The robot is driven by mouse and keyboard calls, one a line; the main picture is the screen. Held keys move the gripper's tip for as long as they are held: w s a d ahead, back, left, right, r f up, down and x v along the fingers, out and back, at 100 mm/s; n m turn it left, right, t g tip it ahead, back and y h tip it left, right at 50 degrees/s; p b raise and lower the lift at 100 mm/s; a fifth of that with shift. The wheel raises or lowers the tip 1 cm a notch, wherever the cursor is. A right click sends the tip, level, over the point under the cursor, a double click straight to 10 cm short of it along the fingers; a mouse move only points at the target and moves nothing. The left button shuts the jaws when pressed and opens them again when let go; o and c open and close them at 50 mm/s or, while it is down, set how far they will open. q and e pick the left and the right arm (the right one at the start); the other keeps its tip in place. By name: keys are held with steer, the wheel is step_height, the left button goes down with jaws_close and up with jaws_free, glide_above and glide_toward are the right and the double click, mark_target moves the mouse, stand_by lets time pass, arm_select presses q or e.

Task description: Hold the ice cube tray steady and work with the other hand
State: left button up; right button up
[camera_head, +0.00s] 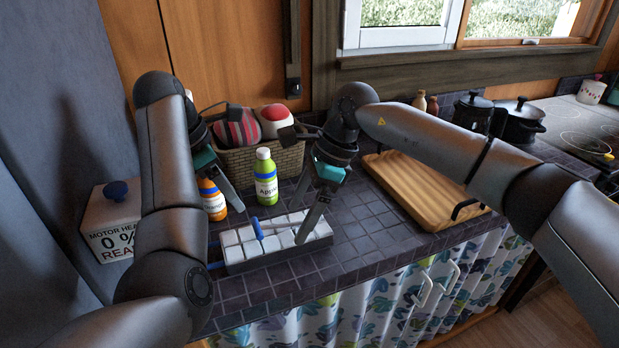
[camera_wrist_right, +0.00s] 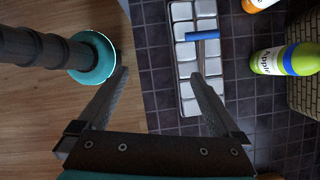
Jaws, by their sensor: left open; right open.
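The ice cube tray (camera_head: 229,254), dark with white cells, lies on the tiled counter near its front edge. It also shows in the right wrist view (camera_wrist_right: 183,104). A blue-handled tool (camera_head: 257,228) rests across its top; its handle (camera_wrist_right: 202,36) and thin shaft show in the right wrist view. My right gripper (camera_head: 296,226) is open, with one finger over the tray's right part in the head view; its fingers (camera_wrist_right: 165,85) are apart and empty. My left gripper (camera_head: 236,207) is open above the tray's back left, partly hidden by its own arm.
A green bottle (camera_head: 265,180) and an orange bottle (camera_head: 212,203) stand behind the tray. A wicker basket (camera_head: 283,161) is at the back. A ribbed wooden board (camera_head: 420,190) lies to the right. A white box (camera_head: 108,225) is at left. Tiles between tray and board are clear.

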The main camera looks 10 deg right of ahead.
mark_target(288, 224)
steer(key=w+d+r+n+t+h, duration=0.2)
steer(key=w+r+h, duration=0.1)
steer(key=r+h, duration=0.15)
steer(key=w+f, duration=0.1)
steer(key=f, duration=0.4)
steer(key=w+f, duration=0.1)
steer(key=f, duration=0.3)
steer(key=w+f, duration=0.1)
steer(key=f, duration=0.4)
steer(key=shift+w+a+f, duration=0.1)
steer(key=shift+a+f, duration=0.05)
steer(key=shift+f, duration=0.2)
jaws_close()
stand_by(0.3)
